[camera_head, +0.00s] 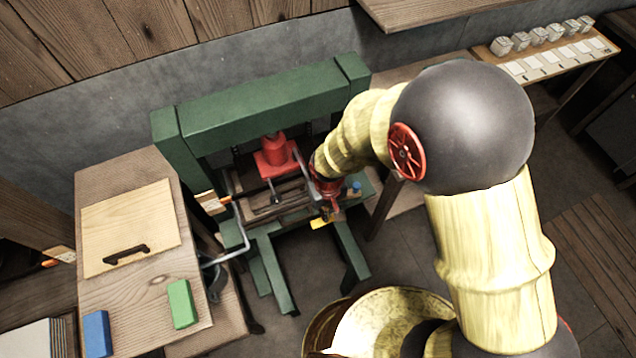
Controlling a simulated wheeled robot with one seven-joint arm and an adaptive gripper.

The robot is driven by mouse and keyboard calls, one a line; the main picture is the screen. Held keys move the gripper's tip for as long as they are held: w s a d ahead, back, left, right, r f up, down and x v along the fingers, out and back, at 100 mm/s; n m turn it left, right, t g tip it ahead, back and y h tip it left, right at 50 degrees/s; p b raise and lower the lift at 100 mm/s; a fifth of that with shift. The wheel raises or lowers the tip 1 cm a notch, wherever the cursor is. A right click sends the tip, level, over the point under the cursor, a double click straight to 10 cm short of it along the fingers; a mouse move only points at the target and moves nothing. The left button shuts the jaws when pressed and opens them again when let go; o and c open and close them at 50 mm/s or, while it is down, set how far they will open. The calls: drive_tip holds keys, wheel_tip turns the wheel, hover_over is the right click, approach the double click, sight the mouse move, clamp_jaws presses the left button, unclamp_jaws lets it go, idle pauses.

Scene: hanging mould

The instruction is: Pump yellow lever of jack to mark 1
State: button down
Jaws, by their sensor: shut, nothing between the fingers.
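The red jack (274,152) stands inside a green press frame (262,98), left of my arm. A small yellow piece (319,223), which looks like the end of the yellow lever, shows low in front of the frame. My gripper (329,207) is at the end of the arm, right by this yellow piece. It is shut with nothing held. I cannot tell if it touches the lever. The arm and wrist hide the right part of the press and most of the lever. The marks are too small to make out.
A wooden bench (145,318) at left carries a board with a dark handle, a blue block (97,334) and a green block (181,304). A grey bent bar (243,240) sticks out left of the press. A brass basin (385,325) stands in front. A shelf holds several jars at upper right.

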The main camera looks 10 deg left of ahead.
wheel_tip(320, 180, up, 8)
drive_tip(key=p, duration=0.4)
drive_tip(key=shift+f+p, duration=0.25)
drive_tip(key=shift+p, duration=0.05)
drive_tip(key=shift+f, duration=0.1)
wheel_tip(320, 180, down, 7)
drive_tip(key=b, duration=0.5)
drive_tip(key=shift+f, duration=0.1)
wheel_tip(320, 180, up, 8)
drive_tip(key=p, duration=0.5)
drive_tip(key=shift+f, duration=0.2)
wheel_tip(320, 180, up, 6)
drive_tip(key=p, duration=0.4)
drive_tip(key=shift+s, duration=0.1)
